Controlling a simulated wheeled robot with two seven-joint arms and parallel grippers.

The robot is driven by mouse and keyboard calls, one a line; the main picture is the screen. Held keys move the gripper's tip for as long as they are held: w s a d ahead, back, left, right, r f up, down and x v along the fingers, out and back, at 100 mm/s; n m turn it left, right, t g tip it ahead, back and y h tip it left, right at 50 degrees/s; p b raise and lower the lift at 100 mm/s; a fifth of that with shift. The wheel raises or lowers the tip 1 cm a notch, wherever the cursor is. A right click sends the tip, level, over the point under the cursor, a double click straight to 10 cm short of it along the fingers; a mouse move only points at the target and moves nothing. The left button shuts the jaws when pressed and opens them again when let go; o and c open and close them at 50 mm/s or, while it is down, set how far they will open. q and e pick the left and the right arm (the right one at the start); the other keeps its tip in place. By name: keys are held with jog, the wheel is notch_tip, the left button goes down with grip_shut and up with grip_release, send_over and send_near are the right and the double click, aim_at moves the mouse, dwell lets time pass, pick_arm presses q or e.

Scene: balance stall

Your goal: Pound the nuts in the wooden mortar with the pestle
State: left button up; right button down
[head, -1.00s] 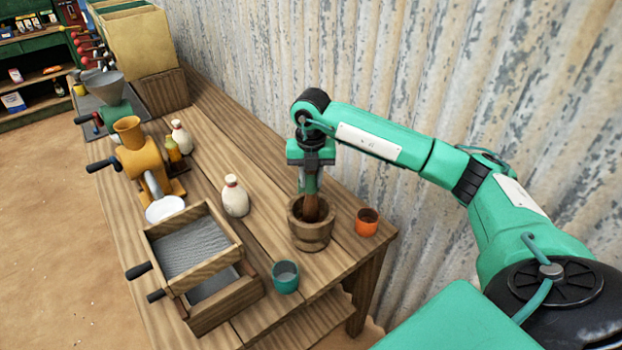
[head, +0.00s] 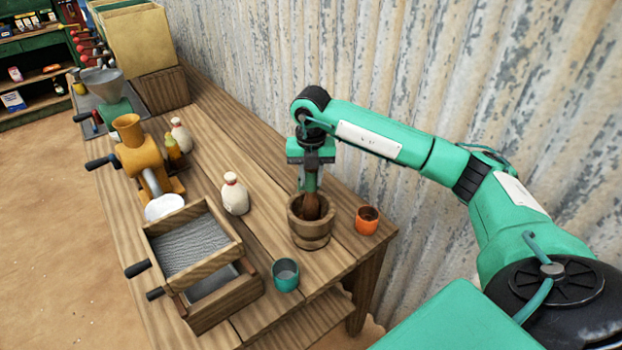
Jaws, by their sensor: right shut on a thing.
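The wooden mortar (head: 311,236) stands upright on the wooden table, near its right end. My right gripper (head: 311,183) is right above the mortar, pointing down and shut on the wooden pestle (head: 312,206). The pestle stands roughly upright with its lower end inside the mortar's mouth. The nuts cannot be made out; the mortar's inside is dark and partly covered by the pestle. My left gripper is not in view.
An orange cup (head: 367,220) stands just right of the mortar, and a teal cup (head: 286,275) in front of it. A white bottle (head: 234,194) stands to the left. A wooden sifter box (head: 200,262) and a yellow grinder (head: 140,155) stand further left. A corrugated wall rises behind.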

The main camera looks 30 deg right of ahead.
jog(key=shift+r, duration=0.1)
jog(key=shift+r+p, duration=2.55)
jog(key=shift+r, duration=2)
jog(key=shift+f, duration=0.1)
